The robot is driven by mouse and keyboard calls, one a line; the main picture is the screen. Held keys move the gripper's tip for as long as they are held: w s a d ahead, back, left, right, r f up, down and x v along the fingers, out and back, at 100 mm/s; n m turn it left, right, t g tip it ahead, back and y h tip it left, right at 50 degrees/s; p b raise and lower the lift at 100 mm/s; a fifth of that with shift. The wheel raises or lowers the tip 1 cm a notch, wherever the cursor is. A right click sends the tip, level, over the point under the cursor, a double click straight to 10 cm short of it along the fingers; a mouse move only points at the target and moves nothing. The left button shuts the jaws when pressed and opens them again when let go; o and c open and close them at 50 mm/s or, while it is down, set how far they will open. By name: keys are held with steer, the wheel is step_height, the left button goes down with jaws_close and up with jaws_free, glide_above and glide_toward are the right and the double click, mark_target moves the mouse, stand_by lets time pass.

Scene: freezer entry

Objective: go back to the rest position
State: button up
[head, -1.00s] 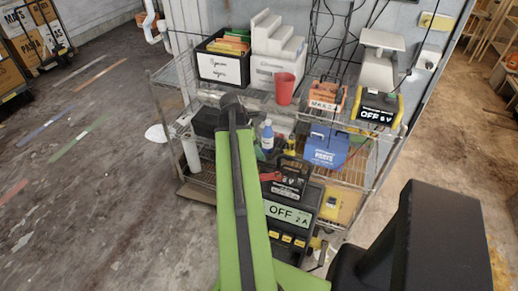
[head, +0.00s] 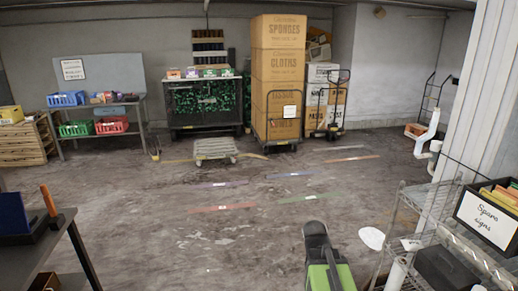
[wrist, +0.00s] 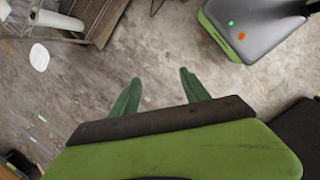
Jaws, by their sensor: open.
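My gripper (wrist: 160,95) shows in the wrist view as two green fingers standing apart, with nothing between them and bare floor beyond. In the head view my green and black arm shows at the bottom, right of the middle, in front of open floor. The fingertips cannot be made out there.
A wire shelf (head: 408,215) with a "Spare signs" box (head: 488,222) stands close at right. A dark table (head: 55,235) is at lower left. A flat dolly (head: 214,150) and a trolley of tall cartons (head: 278,85) stand far back. The middle floor is clear.

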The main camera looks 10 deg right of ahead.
steer(key=a+m+y, duration=0.2)
steer(key=a+m, duration=0.9)
steer(key=a, duration=0.3)
steer(key=shift+s+f, duration=0.25)
steer(key=shift+a, duration=0.1)
